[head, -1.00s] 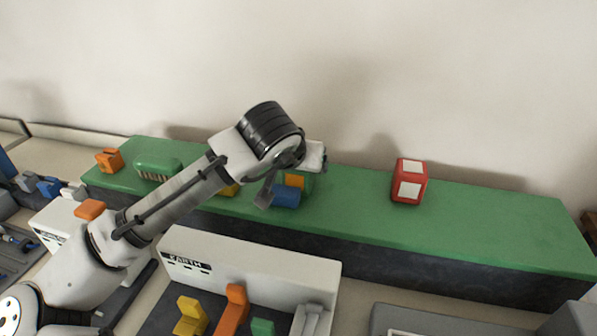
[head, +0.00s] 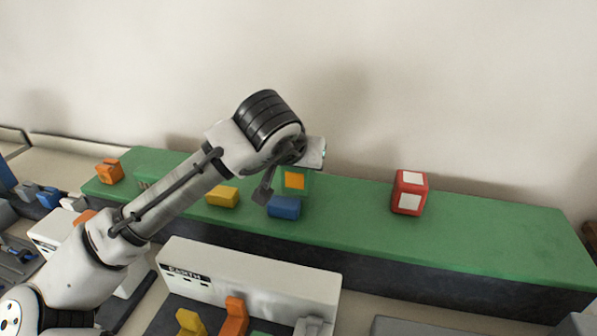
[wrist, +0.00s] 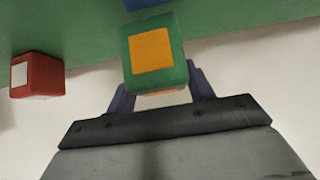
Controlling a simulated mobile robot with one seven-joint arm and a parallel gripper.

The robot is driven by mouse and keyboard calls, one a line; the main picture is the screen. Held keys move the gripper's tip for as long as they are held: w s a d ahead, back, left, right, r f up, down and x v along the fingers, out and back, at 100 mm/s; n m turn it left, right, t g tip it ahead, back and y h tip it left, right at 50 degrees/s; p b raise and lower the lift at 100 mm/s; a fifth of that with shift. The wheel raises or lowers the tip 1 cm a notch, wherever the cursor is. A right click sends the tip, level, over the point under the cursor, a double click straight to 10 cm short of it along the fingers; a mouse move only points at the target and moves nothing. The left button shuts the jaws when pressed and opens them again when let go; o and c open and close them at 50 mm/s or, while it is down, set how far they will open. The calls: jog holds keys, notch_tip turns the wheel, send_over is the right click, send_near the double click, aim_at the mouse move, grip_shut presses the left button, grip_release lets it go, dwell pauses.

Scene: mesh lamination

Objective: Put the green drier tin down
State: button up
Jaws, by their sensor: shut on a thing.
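The green drier tin (head: 296,182) is a green box with an orange square label. It also shows in the wrist view (wrist: 179,68), between the two dark fingers. My gripper (wrist: 160,80) is shut on it. In the head view the tin is below the pale end of my arm, just behind a blue block (head: 284,207) on the green shelf (head: 350,225). The blue block partly hides its lower edge. I cannot tell whether the tin touches the shelf.
A red tin (head: 409,192) with white labels stands to the right, with bare green shelf around it. A yellow block (head: 222,197) and an orange object (head: 109,172) are to the left. The wall (head: 450,90) rises behind. A white panel (head: 250,272) stands in front.

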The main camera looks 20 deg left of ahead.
notch_tip(320, 180, up, 17)
jog(key=shift+a, duration=0.1)
dwell(0.9)
